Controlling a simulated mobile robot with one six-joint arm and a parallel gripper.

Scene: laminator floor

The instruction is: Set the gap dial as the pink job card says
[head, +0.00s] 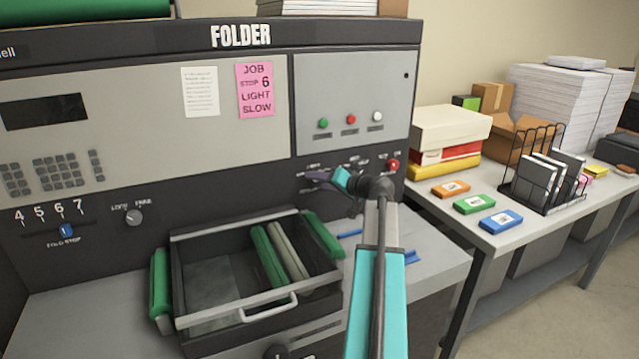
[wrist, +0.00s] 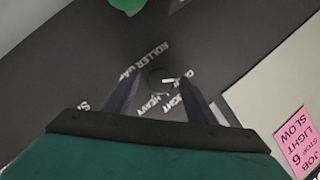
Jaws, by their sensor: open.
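The pink job card (head: 255,90) on the folder's upper panel reads JOB, STOP 6, LIGHT, SLOW. It also shows in the wrist view (wrist: 297,138). In the wrist view, the small dark gap dial (wrist: 160,77) sits below the words ROLLER GAP, with LIGHT and HEAVY printed near it. A white mark on it points roughly to picture right; I cannot tell which setting it meets. My gripper (wrist: 160,86) is open, its fingers either side of the dial; contact is unclear. In the head view, my gripper (head: 318,178) is at the lower panel and hides the dial.
A blue fold-stop slider (head: 66,230) sits under the 6. A small knob (head: 134,216) is right of it. An open tray (head: 180,322) with rollers juts out below; a side table (head: 425,190) stands right.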

